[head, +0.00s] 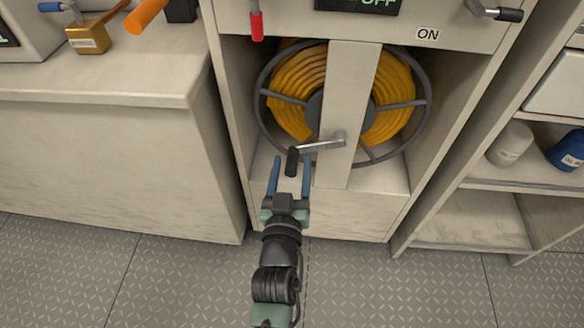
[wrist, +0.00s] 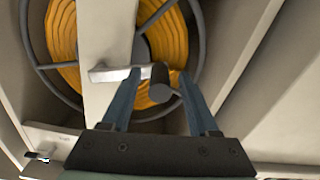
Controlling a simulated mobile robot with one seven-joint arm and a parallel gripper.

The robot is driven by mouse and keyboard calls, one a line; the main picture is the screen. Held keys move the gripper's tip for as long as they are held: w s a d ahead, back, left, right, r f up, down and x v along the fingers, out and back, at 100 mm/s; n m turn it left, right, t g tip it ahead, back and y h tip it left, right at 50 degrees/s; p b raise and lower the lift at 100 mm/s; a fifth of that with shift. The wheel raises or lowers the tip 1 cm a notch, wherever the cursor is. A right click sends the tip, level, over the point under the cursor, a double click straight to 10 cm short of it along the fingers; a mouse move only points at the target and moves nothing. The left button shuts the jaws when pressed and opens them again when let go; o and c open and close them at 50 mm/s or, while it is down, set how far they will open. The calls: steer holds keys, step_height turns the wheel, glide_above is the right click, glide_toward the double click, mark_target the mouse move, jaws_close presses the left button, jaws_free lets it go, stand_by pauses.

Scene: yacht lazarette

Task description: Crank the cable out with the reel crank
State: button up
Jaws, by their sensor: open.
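The cable reel (head: 300,85) sits in an open cabinet bay, wound with yellow-orange cable inside a grey spoked rim. A pale upright post (head: 348,100) stands in front of it. The metal reel crank (head: 325,144) is mounted on the post and points left, with a black handle (head: 292,161) at its end. My gripper (head: 290,172) is open with its blue fingers on either side of the handle in the head view. In the wrist view the handle (wrist: 160,85) shows between the fingertips, and the crank arm (wrist: 110,73) passes behind the left finger. I cannot tell whether either finger touches it.
A bench (head: 110,85) with a brass padlock-like block (head: 87,38) and an orange-handled tool (head: 146,14) is at left. Shelves with a white jar (head: 510,143) and blue container (head: 568,150) stand right.

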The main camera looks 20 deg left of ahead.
steer(key=shift+w+a, duration=0.1)
steer(key=shift+w, duration=0.3)
jaws_close()
stand_by(1.3)
